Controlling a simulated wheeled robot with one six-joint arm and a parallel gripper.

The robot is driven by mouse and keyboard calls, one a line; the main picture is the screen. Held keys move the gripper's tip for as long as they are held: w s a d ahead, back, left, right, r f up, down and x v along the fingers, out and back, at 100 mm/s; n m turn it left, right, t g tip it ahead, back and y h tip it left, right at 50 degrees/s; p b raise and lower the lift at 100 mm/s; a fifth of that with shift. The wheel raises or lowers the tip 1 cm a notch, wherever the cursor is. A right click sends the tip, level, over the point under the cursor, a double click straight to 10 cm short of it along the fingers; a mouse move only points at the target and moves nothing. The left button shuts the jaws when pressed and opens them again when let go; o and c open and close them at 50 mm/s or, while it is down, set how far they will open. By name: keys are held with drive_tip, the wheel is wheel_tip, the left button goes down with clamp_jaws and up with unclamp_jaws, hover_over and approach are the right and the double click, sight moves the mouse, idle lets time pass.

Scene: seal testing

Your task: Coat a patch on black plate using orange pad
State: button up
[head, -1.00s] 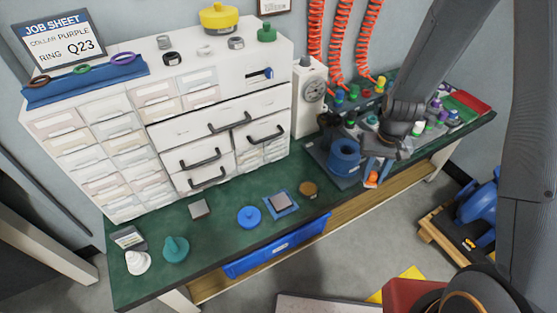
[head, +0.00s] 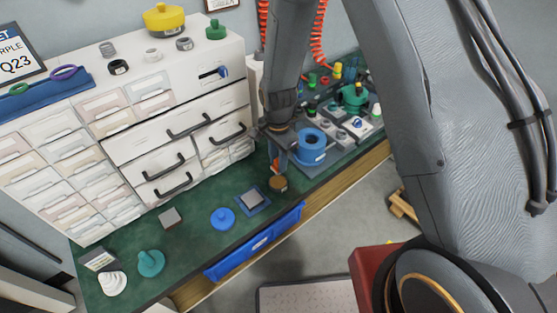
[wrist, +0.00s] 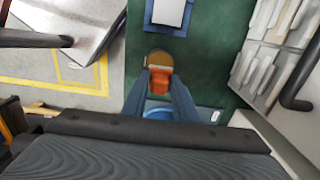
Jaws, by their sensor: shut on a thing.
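My gripper (head: 275,160) is shut on the orange pad (wrist: 158,78), holding it between its fingertips above the green bench. The pad hangs just above or beside a round brown-topped disc (head: 278,184); the wrist view shows the disc (wrist: 160,57) directly beyond the pad. I cannot tell if they touch. A dark-edged square plate with a grey top (head: 170,219) lies alone on the bench to the left. Another grey square plate (head: 252,200) lies on a blue mat left of my gripper. I cannot tell which is the black plate.
A blue lidded disc (head: 223,218) lies between the two plates. A teal knobbed part (head: 151,262) and a white stacked part (head: 113,284) stand at the left end. A blue spool (head: 310,146) stands right of my gripper. White drawers (head: 180,140) rise behind.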

drive_tip(key=shift+f+b, duration=2.3)
drive_tip(key=shift+f, duration=0.75)
drive_tip(key=shift+f, duration=0.55)
drive_tip(key=shift+r, duration=0.15)
drive_tip(key=shift+r+p, duration=2.5)
drive_tip(key=shift+r, duration=0.95)
drive_tip(key=d+r+n, duration=0.1)
drive_tip(key=d+n, duration=0.4)
drive_tip(key=d, duration=0.2)
drive_tip(key=s+d+r+n, duration=0.1)
drive_tip(key=d+r+n, duration=0.1)
drive_tip(key=d+n, duration=0.4)
drive_tip(key=shift+d+r, duration=0.25)
drive_tip(key=shift+d, duration=0.75)
drive_tip(key=shift+s, duration=0.1)
